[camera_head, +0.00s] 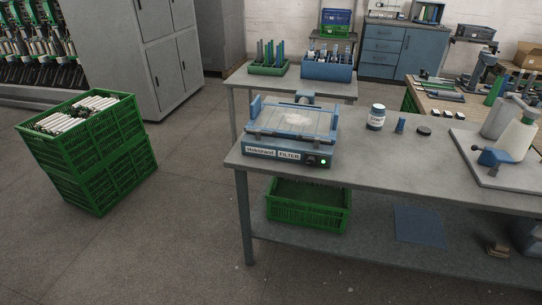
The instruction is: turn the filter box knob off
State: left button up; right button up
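The filter box (290,131) is a blue and grey unit with a flat tray-like top, standing at the left end of the grey workbench (357,172). Its front carries white labels, one of which reads "FILTER". A small dark knob (311,160) sits at the right of the front face. A small bright greenish-white light (323,162) shows just right of the knob. The knob's exact angle is too small to tell. Neither of my grippers is in view.
A winder (494,157) is at the right. Green crates (91,150) stand on the floor at left. Floor before the bench is clear.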

aim_at(311, 160)
jog(key=i+j+u, duration=0.4)
jog(key=i+u, duration=0.35)
jog(key=i, duration=0.15)
jog(key=i+j+z, duration=0.15)
jog(key=i+z, duration=0.3)
jog(key=i+j+z, duration=0.25)
jog(key=z, duration=0.2)
jog(key=i+j+z, duration=0.2)
jog(key=z, duration=0.25)
jog(key=i+j+z, duration=0.15)
jog(key=z, duration=0.25)
jog(key=i+j+z, duration=0.1)
jog(key=j+z, duration=0.2)
jog(key=z, duration=0.15)
jog(key=j+z, duration=0.3)
jog(key=z, duration=0.15)
jog(key=j+z, duration=0.45)
jog(key=i+l, duration=0.05)
jog(key=l, duration=0.05)
